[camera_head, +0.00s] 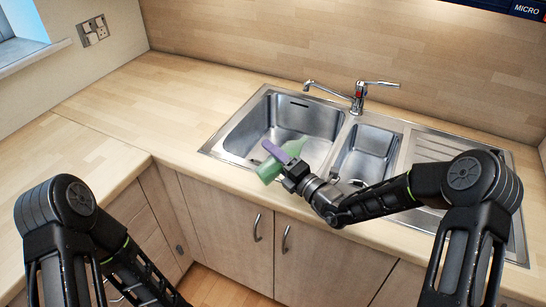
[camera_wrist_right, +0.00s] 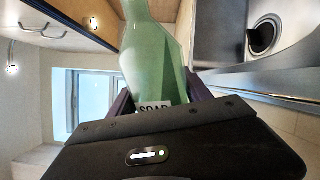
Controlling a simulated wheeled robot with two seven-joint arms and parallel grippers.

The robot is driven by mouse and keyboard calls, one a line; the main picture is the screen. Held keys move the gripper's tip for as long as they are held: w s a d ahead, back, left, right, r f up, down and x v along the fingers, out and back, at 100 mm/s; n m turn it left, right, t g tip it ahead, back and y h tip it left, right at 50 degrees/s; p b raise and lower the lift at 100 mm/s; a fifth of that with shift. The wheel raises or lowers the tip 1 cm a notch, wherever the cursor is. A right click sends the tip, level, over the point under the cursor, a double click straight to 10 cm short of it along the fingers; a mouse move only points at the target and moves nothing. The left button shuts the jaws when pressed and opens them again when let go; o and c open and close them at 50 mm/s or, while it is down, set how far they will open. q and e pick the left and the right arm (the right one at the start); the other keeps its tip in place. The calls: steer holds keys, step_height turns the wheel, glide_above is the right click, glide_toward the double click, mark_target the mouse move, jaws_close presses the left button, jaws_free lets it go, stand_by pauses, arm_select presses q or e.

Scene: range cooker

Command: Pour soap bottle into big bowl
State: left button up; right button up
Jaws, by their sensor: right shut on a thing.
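The green soap bottle (camera_head: 268,171) is held tilted at the front edge of the sink, in front of and partly over the big bowl. It also shows in the right wrist view (camera_wrist_right: 153,55), with part of its SOAP label visible. My right gripper (camera_head: 280,155) is shut around the bottle, with purple fingers on its sides. The big bowl (camera_head: 300,115) is the larger steel basin on the left of the sink; it looks empty. My left arm comes in at the lower left, but its gripper is out of view.
The smaller basin (camera_head: 367,150) lies right of the big bowl, with the drainer (camera_head: 440,150) beyond it. The tap (camera_head: 358,98) stands behind the basins. The wooden worktop (camera_head: 170,100) is clear on the left. Cabinet doors (camera_head: 228,225) are below the front edge.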

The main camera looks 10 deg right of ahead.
steer(key=shift+r, duration=0.1)
steer(key=n, duration=0.1)
steer(key=r+n, duration=0.1)
steer(key=shift+w+d+n, duration=0.15)
steer(key=shift+d+n, duration=0.1)
steer(key=shift+n, duration=0.05)
stand_by(0.3)
steer(key=shift+w+d+r+n, duration=0.15)
steer(key=shift+d+r+n, duration=0.1)
steer(key=shift+n, duration=0.3)
steer(key=shift+w+d+r+n, duration=0.15)
steer(key=shift+d+n, duration=0.05)
steer(key=shift+n, duration=0.35)
steer(key=shift+w+d+r+n+y+b, duration=0.15)
steer(key=shift+w+d+n+b, duration=0.1)
steer(key=shift+n+b, duration=0.25)
steer(key=shift+w+d+r+n+y+b, duration=0.15)
steer(key=shift+d+n+b, duration=0.1)
steer(key=shift+n, duration=0.45)
